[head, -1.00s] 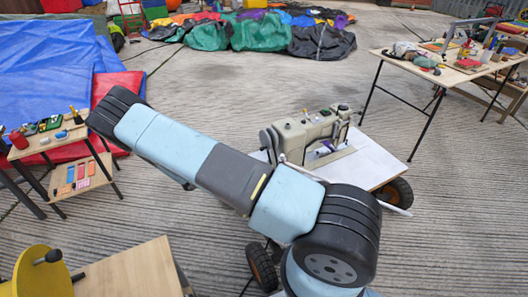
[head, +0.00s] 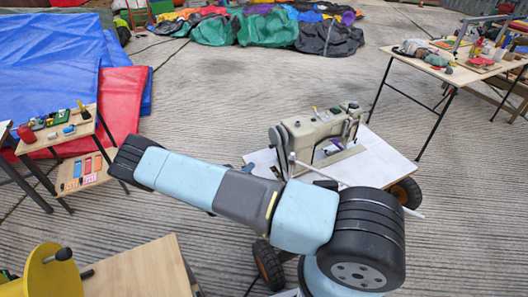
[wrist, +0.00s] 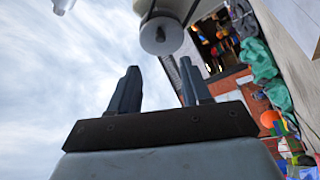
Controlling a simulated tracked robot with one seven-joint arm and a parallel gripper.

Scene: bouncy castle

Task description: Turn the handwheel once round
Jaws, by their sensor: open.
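A cream sewing machine (head: 318,135) stands on a white cart top (head: 372,165). A dark round part at its left end looks like the handwheel (head: 276,138); my arm passes in front of it, and details are too small to tell. In the wrist view my gripper (wrist: 159,78) is open, its two dark fingers apart with nothing between them. Beyond the fingertips a pale cylinder with a round grey end face (wrist: 161,36) shows, apart from them; I cannot tell for sure whether it is the handwheel. The head view hides my gripper behind my arm.
A yellow round piece with a black knob (head: 40,272) and a wooden table top (head: 140,272) are at bottom left. A small tool table (head: 60,140) stands left, a larger loaded table (head: 450,72) at right. The concrete floor (head: 215,85) behind the cart is open.

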